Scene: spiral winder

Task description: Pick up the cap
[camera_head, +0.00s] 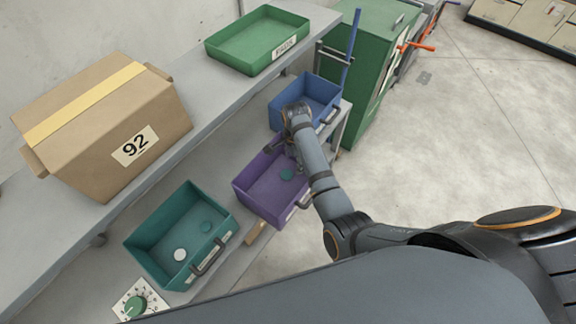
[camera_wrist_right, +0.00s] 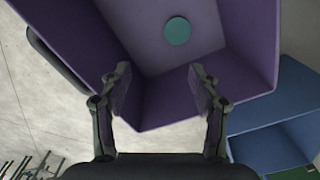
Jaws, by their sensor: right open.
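A round teal cap (camera_head: 287,174) lies on the floor of the purple bin (camera_head: 262,203). In the right wrist view the teal cap (camera_wrist_right: 177,31) lies ahead of my fingertips, with the purple bin's wall (camera_wrist_right: 247,72) to its right. My right gripper (camera_head: 293,156) is over the purple bin; its two fingers (camera_wrist_right: 159,80) are apart with nothing between them. In the teal bin (camera_head: 148,255) lie a white disc (camera_head: 180,254) and a teal disc (camera_head: 206,227). My left gripper is not in view.
A blue bin (camera_head: 329,88) stands beyond the purple bin on the lower shelf. The upper shelf holds a cardboard box (camera_head: 75,150) marked 92 and a green tray (camera_head: 235,42). A green cabinet (camera_head: 365,75) stands behind. Open floor (camera_head: 475,130) lies at the right.

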